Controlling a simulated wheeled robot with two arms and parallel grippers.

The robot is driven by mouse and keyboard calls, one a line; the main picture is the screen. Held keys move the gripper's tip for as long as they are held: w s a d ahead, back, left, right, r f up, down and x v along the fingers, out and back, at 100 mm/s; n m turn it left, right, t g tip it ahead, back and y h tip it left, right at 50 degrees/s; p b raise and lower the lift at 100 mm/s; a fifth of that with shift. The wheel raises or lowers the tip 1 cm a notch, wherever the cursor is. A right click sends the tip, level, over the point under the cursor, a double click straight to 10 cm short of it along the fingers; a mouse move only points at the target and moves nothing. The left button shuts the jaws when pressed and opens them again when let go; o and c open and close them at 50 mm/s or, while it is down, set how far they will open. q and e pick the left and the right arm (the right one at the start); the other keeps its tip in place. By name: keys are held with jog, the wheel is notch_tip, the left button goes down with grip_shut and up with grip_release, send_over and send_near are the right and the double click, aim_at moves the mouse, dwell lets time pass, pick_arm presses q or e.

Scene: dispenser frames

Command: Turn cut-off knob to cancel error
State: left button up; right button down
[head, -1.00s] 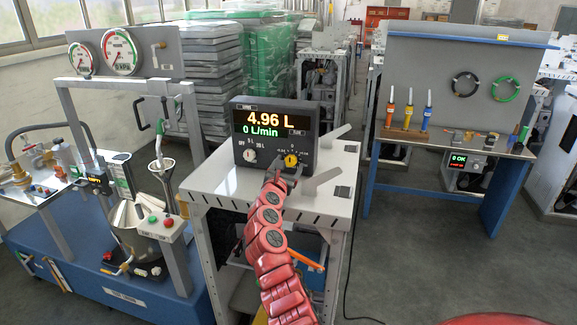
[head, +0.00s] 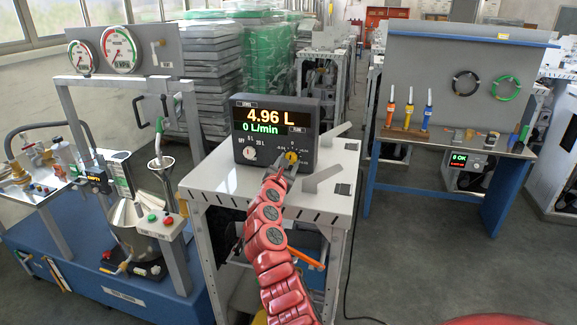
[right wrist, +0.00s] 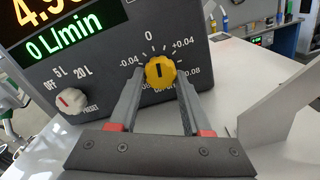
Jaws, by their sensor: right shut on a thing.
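The dark control box (head: 274,106) stands on the white cart top, its display reading 4.96 L and 0 L/min. The yellow cut-off knob (right wrist: 160,72) is on its front, inside a scale from -0.08 to +0.08. Its dark mark stands near upright, toward 0. A white preset knob (right wrist: 72,101) sits to its left, by the OFF, 5 L and 20 L labels. My right gripper (head: 283,164) is shut on the yellow knob, one finger on each side, seen closely in the right wrist view (right wrist: 161,84). My left gripper is out of view.
Grey slanted plates (head: 322,177) rise from the cart top (head: 208,181) right of the box. A tank rig with a filler nozzle (head: 158,145) stands left. A blue-edged workbench (head: 487,190) with tools stands right, across open floor.

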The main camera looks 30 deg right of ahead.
jog(key=m+b, duration=0.4)
jog(key=m, duration=0.1)
jog(key=shift+f, duration=0.2)
jog(key=shift+w+a+r+m+b, duration=0.1)
jog(key=shift+r+m+b, duration=0.05)
jog(key=shift+m+b, duration=1.05)
jog(key=shift+r+m+b, duration=0.15)
jog(key=shift+m+b, duration=0.85)
jog(key=shift+m, duration=0.3)
jog(key=shift+c, duration=1.8)
grip_release()
jog(key=b+v, duration=0.3)
jog(key=v, duration=1.4)
jog(key=shift+a+b, duration=0.2)
jog(key=shift+b, duration=0.2)
